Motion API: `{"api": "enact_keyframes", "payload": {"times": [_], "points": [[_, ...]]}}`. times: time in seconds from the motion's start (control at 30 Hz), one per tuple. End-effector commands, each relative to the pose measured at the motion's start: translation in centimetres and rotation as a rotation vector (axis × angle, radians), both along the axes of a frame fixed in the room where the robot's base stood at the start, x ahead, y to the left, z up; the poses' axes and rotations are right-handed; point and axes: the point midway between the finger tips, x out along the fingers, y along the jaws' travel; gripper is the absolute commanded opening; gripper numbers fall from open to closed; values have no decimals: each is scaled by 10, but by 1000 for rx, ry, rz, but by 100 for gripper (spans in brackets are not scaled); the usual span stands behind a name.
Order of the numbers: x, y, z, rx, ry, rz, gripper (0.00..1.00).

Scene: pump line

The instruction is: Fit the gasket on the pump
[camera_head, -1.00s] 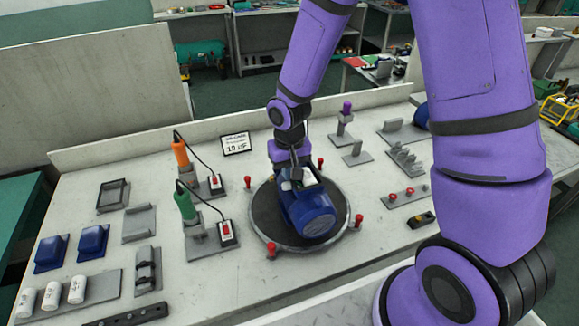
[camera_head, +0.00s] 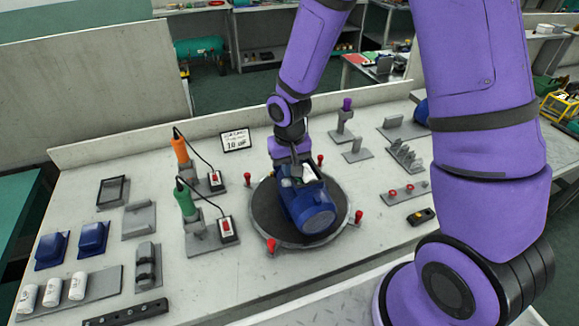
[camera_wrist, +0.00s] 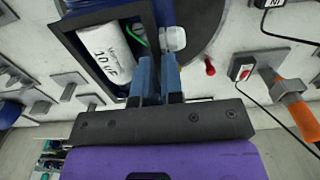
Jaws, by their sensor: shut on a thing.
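The blue pump (camera_head: 309,211) lies on the round dark turntable (camera_head: 262,214). Its open terminal box faces up and holds a white capacitor marked 10 uF (camera_wrist: 108,50) and a green wire. A black rectangular frame, which I take for the gasket (camera_wrist: 72,44), surrounds the box opening in the wrist view. My gripper (camera_wrist: 158,62) is over the pump, its fingers closed at the frame's edge. The fingers hide the gripped part, and I cannot tell whether the frame lies flat on the box. Another black-rimmed frame (camera_head: 100,194) lies at the left of the bench.
Red knobs (camera_head: 271,246) stand around the turntable. A green-handled tool (camera_head: 186,202) and an orange-handled tool (camera_head: 180,150) stand left, with cords and switches. Blue covers (camera_head: 93,237) and white capacitors (camera_head: 77,286) lie front left. Grey fixtures (camera_head: 405,157) stand right.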

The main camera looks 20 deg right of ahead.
Motion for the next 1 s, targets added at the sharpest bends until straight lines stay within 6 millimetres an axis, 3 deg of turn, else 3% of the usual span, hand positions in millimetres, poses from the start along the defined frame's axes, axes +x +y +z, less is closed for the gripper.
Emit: {"api": "enact_keyframes", "payload": {"times": [0.17,0.23,0.27,0.63,1.0], "points": [[0,0,-1,0,0,0,0],[0,0,-2,0,0,0,17],[0,0,-1,0,0,0,19],[0,0,0,0,0,0,19],[0,0,15,0,-1,0,19]]}}
